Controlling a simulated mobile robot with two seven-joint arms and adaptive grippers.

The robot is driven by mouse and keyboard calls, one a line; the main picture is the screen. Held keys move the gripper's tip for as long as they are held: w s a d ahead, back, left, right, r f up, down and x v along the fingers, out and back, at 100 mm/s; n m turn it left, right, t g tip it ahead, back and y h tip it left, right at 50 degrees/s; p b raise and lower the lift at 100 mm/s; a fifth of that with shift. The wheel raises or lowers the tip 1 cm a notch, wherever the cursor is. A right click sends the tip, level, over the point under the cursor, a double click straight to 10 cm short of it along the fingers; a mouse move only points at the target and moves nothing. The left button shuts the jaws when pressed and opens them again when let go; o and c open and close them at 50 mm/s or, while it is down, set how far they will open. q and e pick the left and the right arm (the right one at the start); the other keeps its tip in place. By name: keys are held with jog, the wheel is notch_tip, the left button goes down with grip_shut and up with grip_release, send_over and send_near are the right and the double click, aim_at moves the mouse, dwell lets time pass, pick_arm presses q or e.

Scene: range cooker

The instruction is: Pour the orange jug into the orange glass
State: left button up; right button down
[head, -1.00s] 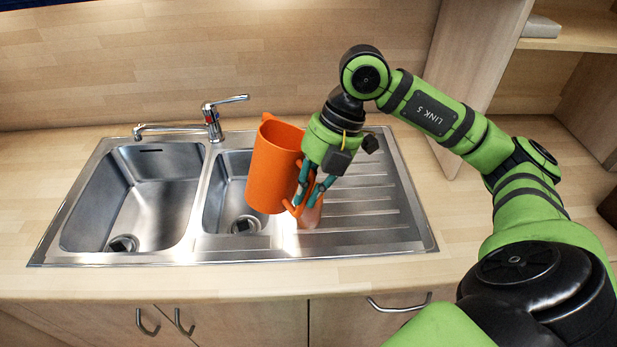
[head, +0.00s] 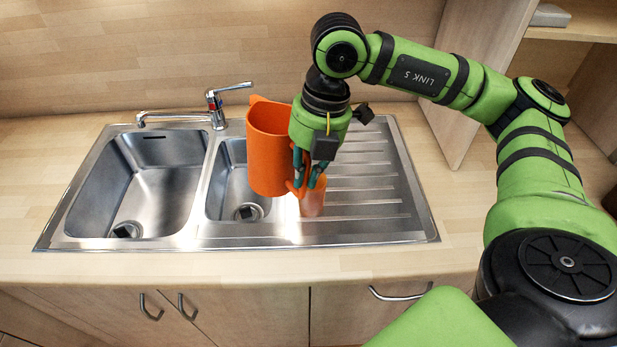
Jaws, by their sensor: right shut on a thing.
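The orange jug (head: 268,150) is held up over the small sink basin, close to upright. My right gripper (head: 307,185) is shut on the jug's handle, on the jug's right side. The orange glass (head: 313,202) is a paler, see-through orange and stands on the drainboard just right of the jug. My gripper's fingers partly hide the glass from this view. The jug's contents cannot be seen. My left gripper is not in view.
A steel sink (head: 240,242) with two basins is set in the wooden counter (head: 90,150). The tap (head: 214,108) stands behind the basins. The ribbed drainboard right of the glass is clear. A wooden shelf unit (head: 470,75) rises at the back right.

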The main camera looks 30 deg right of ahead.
jog(key=shift+d+h+b, duration=0.3)
jog(key=shift+b, duration=0.2)
jog(key=shift+s+d+r+m+h, duration=0.25)
jog(key=shift+d+r+m+h, duration=0.2)
jog(key=shift+d+h, duration=0.3)
jog(key=shift+d, duration=0.1)
dwell(0.3)
